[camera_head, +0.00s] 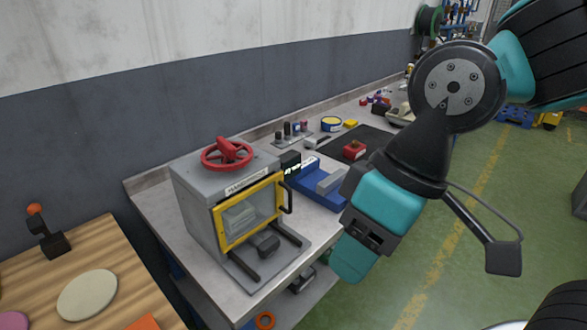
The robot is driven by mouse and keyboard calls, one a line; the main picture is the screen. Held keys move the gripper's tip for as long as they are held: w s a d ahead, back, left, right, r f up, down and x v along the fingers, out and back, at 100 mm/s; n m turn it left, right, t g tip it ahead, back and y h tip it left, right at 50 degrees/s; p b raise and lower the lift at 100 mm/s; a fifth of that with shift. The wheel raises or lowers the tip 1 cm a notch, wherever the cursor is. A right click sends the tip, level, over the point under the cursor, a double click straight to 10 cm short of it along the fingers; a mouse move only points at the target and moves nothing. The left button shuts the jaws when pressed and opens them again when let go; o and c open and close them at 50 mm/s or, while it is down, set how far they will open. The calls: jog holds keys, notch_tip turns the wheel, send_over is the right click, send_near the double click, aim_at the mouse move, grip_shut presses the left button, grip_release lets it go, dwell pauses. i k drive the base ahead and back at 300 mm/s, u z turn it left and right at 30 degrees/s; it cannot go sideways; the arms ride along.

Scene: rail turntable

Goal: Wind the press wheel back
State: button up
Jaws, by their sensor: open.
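The press wheel (227,153) is a red handwheel with a raised grip, lying flat on top of a grey box-shaped press (196,217). The press has a yellow-framed clear door (251,211) with a dark handle on its right, and the door looks shut. My gripper (364,236) hangs to the right of the press and below the wheel's height in the picture, well apart from the wheel. It is open and nothing shows in it. The fingertips are hard to make out from this angle.
The press stands at the near end of a long grey workbench (160,205) along the wall. A blue vise-like block (318,185) and a red box (354,150) lie behind it. A wooden table (118,262) with a lever is at left.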

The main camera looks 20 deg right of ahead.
aim_at(229, 149)
jog(key=k, duration=0.5)
jog(key=u, duration=1.5)
jog(key=i, duration=1.1)
jog(key=z, duration=0.6)
